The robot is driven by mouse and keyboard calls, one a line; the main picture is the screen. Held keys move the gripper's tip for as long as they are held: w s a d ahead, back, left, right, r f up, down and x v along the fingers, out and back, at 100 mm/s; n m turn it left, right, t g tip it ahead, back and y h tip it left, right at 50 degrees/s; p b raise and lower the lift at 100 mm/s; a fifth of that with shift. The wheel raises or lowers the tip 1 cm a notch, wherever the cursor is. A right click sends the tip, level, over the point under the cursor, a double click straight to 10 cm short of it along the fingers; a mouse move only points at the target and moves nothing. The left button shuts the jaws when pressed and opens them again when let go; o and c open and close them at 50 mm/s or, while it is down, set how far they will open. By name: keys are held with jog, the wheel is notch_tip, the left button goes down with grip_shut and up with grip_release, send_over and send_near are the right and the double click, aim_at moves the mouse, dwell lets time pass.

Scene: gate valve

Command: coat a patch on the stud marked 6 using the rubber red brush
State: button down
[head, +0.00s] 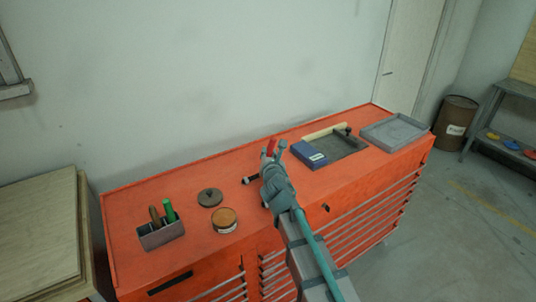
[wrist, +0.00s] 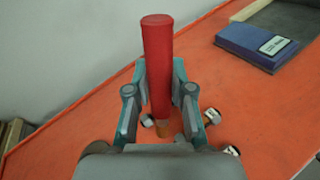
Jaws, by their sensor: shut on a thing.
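My gripper (wrist: 158,95) is shut on the red brush (wrist: 157,60), whose thick red handle stands up between the fingers. In the head view the red handle (head: 270,147) shows above my gripper (head: 274,158), over the middle of the orange cabinet top. The brush's lower end is mostly hidden by my gripper. Small studs show just beyond and beside the fingers in the wrist view: one at right (wrist: 212,116), one lower right (wrist: 232,151), one at left (wrist: 147,121). Their marks are not legible. An open round tin (head: 224,219) with brownish contents stands left of my arm.
A dark round lid (head: 210,197) lies behind the tin. A grey holder (head: 158,240) with green and brown handles stands at left. A blue box (head: 309,155) sits at a dark tray (head: 345,149); a grey tray (head: 395,133) lies at far right. The wall rises behind.

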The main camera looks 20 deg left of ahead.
jog(key=shift+r+p, duration=0.6)
jog(key=shift+r, duration=0.35)
jog(key=shift+f, duration=0.1)
jog(key=shift+f, duration=0.1)
jog(key=w+d+f+m+t+h+b, duration=0.1)
jog(key=d+m+h+b, duration=0.4)
jog(key=d, duration=3.8)
jog(key=w+h+b, duration=0.1)
jog(key=b, duration=0.3)
jog(key=shift+w+d+f+t+h+b, duration=0.2)
jog(key=shift+d+t+h+b, duration=0.1)
jog(key=shift+d+h, duration=0.1)
